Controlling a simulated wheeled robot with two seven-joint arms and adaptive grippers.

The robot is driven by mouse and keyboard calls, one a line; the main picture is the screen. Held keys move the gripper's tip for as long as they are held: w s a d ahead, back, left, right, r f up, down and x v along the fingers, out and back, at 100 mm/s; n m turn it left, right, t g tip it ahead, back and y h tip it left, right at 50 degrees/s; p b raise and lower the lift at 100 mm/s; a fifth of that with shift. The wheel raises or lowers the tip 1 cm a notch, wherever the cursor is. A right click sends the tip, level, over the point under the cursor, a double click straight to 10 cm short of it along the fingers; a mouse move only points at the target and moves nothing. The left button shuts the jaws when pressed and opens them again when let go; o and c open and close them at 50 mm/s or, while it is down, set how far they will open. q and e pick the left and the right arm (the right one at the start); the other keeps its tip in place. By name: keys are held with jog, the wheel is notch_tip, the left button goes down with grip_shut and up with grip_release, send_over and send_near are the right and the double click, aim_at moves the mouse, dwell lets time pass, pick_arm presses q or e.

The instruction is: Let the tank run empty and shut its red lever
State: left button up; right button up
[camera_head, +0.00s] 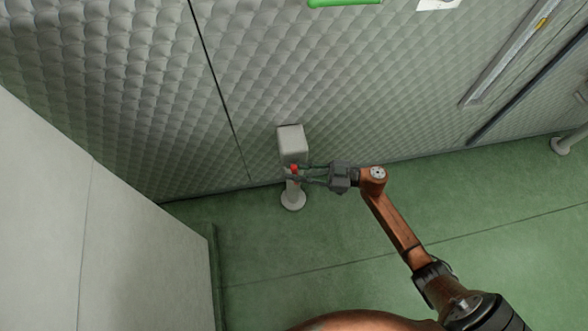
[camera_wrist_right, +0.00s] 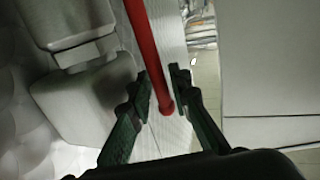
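The red lever (camera_head: 294,168) sits on a pale grey fitting (camera_head: 291,142) that stands out from a grey quilted metal surface. In the head view it shows only as a small red spot at my right gripper's fingertips (camera_head: 299,173). In the right wrist view the lever (camera_wrist_right: 149,50) is a long red bar running down between the two fingers of that gripper (camera_wrist_right: 161,76). The fingers are apart, one on each side of the bar, with a gap visible on the right side. I cannot tell whether any liquid is running. My left gripper is out of view.
The quilted surface (camera_head: 110,75) fills the back; I cannot tell if it is the tank. A white panel (camera_head: 120,230) stands at the left. A round pale foot (camera_head: 293,200) is below the fitting.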

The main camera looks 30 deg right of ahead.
jog(key=shift+c, duration=0.4)
grip_shut()
